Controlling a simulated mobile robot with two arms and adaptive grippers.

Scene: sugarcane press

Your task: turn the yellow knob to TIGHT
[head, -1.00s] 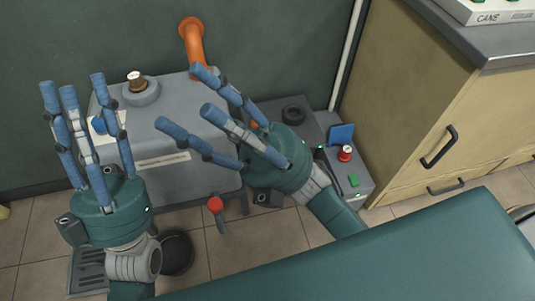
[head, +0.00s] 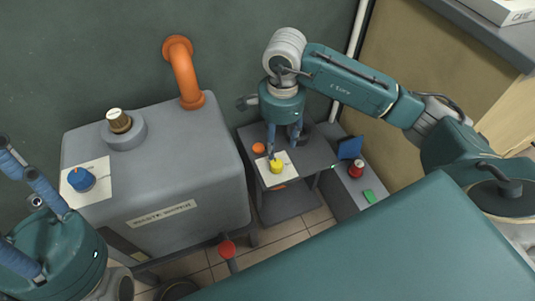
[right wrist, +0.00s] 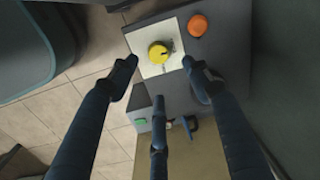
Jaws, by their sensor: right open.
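The yellow knob (head: 277,166) sits on a white label plate (head: 265,178) on the low grey cabinet right of the machine. It also shows in the right wrist view (right wrist: 158,52), with a dark mark on its top; the plate's lettering is too small to read. My right gripper (head: 282,148) points down just above and behind the knob, with its fingers spread. In the right wrist view the fingertips (right wrist: 158,72) are apart, and the knob lies between and beyond them, apparently untouched. My left gripper (head: 35,225) is at the lower left with fingers extended and empty, partly cut off.
An orange button (head: 259,148) is beside the knob. The grey machine (head: 165,150) with blue knob (head: 81,179) and orange pipe (head: 183,70) stands left. A red-tipped lever (head: 227,249) stands in front.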

